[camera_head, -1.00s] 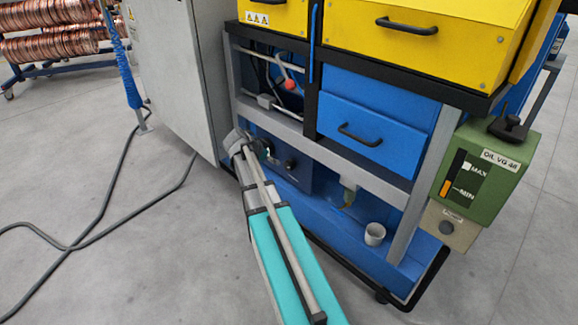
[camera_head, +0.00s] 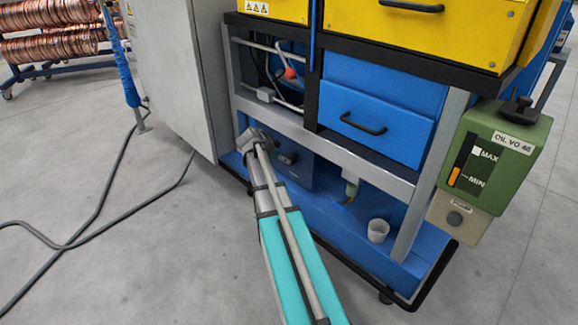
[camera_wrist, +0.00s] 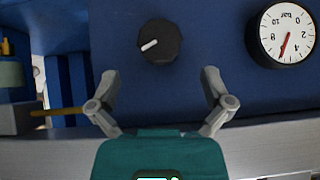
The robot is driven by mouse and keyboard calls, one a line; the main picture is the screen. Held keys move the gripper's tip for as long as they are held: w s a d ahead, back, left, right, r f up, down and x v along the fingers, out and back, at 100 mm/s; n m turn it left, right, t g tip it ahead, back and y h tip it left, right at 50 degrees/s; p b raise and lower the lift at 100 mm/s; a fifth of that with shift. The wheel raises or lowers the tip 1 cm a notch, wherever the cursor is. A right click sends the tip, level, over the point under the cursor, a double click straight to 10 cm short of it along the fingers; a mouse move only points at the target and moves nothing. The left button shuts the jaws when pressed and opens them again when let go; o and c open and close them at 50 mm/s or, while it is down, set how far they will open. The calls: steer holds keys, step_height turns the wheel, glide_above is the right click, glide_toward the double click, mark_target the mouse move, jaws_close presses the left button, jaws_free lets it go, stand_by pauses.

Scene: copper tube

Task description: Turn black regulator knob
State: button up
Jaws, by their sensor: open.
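The black regulator knob (camera_wrist: 158,42) with a white pointer mark shows in the wrist view, on a dark blue panel (camera_wrist: 205,30). The picture there is upside down, as the gauge's writing shows. My gripper (camera_wrist: 160,85) is open and empty, its two fingers spread wide to either side below the knob in that view. The knob lies beyond the fingertips and I see no contact. In the head view a small dark knob (camera_head: 287,158) shows on the panel under the machine frame, just right of my arm's end; my arm hides part of the panel.
A round white pressure gauge (camera_wrist: 287,33) sits beside the knob. A grey frame bar (camera_head: 325,152) crosses above the panel opening. A white cup (camera_head: 378,231) stands on the blue base tray (camera_head: 335,235). A green oil box (camera_head: 492,155) is at right.

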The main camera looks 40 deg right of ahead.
steer(key=shift+b+x, duration=1.9)
steer(key=shift+x, duration=1.15)
steer(key=c, duration=1.1)
